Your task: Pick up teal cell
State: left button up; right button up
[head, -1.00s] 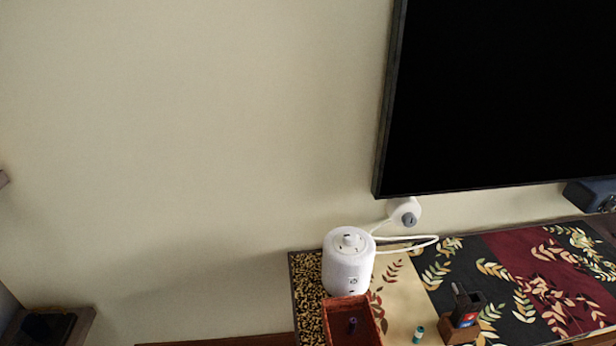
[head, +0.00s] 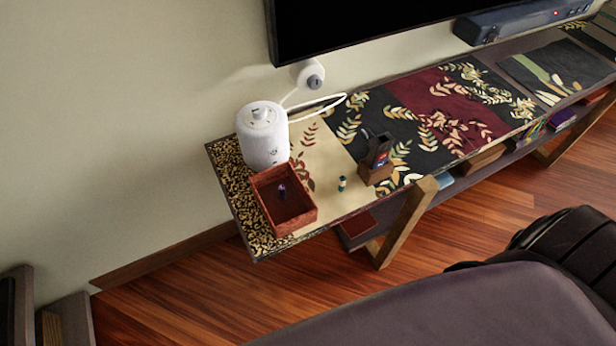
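The teal cell (head: 342,183) is a small upright cylinder with a pale band. It stands on the cream part of the patterned runner on the long low shelf, between a red-brown open box (head: 300,222) and a small wooden holder (head: 375,174). Nothing touches it that I can see. A small purple piece (head: 281,191) stands inside the red-brown box. Neither of my grippers is in the head view.
A white cylindrical device (head: 262,138) with a cable stands behind the box. A dark screen (head: 370,22) hangs above, with a soundbar (head: 520,18) at right. Wooden floor (head: 200,295) lies open in front; a dark padded seat (head: 470,310) fills the lower right.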

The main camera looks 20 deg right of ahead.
aim_at(341, 185)
jog(key=z, duration=1.05)
